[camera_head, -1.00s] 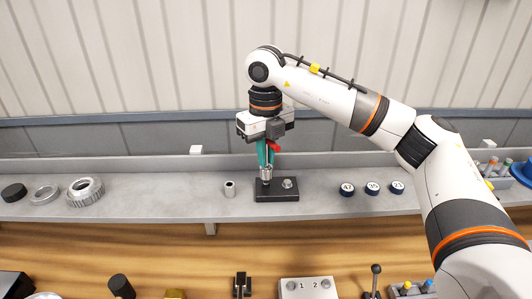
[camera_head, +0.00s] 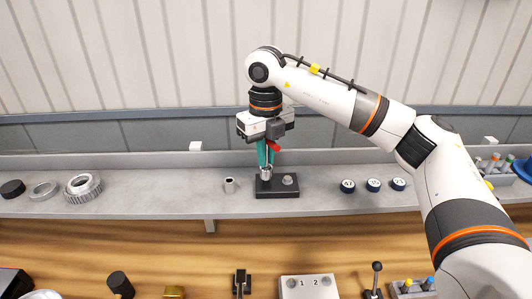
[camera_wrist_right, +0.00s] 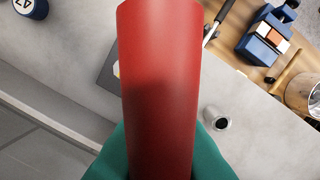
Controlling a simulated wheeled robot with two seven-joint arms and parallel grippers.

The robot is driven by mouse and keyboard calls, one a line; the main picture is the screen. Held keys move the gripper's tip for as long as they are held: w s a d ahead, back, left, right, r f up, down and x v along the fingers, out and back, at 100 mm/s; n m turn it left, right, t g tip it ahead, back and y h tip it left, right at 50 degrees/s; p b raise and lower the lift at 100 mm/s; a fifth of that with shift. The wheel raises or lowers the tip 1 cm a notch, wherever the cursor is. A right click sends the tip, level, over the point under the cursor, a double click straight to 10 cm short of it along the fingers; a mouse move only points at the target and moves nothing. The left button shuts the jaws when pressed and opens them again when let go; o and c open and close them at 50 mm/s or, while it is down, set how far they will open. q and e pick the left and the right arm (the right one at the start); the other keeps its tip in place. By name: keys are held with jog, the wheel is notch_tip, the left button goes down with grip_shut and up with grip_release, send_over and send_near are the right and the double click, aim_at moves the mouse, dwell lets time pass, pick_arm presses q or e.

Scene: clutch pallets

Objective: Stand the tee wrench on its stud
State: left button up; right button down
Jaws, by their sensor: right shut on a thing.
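My right gripper (camera_head: 266,153), with green fingers, is shut on the tee wrench's red handle (camera_head: 273,147). The handle fills the middle of the right wrist view (camera_wrist_right: 160,80), between the green fingers. The wrench's metal socket end (camera_head: 266,174) points down over the left part of a black stud block (camera_head: 277,196) on the grey shelf. The wrench looks about upright. A bare stud (camera_head: 288,181) shows on the block's right part. Any stud under the wrench is hidden, and I cannot tell whether the socket touches it. My left gripper is not in view.
A small metal cylinder (camera_head: 230,186) stands left of the block. Several numbered dark pucks (camera_head: 373,185) sit to its right. Rings and a gear (camera_head: 83,189) lie at the far left of the shelf. The wooden bench (camera_head: 170,246) in front holds a numbered block (camera_head: 309,288).

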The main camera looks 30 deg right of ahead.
jog(key=shift+f+b, duration=0.65)
jog(key=shift+f, duration=0.2)
dwell(0.3)
jog(key=c, duration=1.4)
grip_release()
jog(key=shift+o, duration=0.5)
jog(key=o, duration=0.3)
jog(key=shift+r, duration=0.1)
jog(key=shift+r+p, duration=2.3)
jog(key=shift+r, duration=1.15)
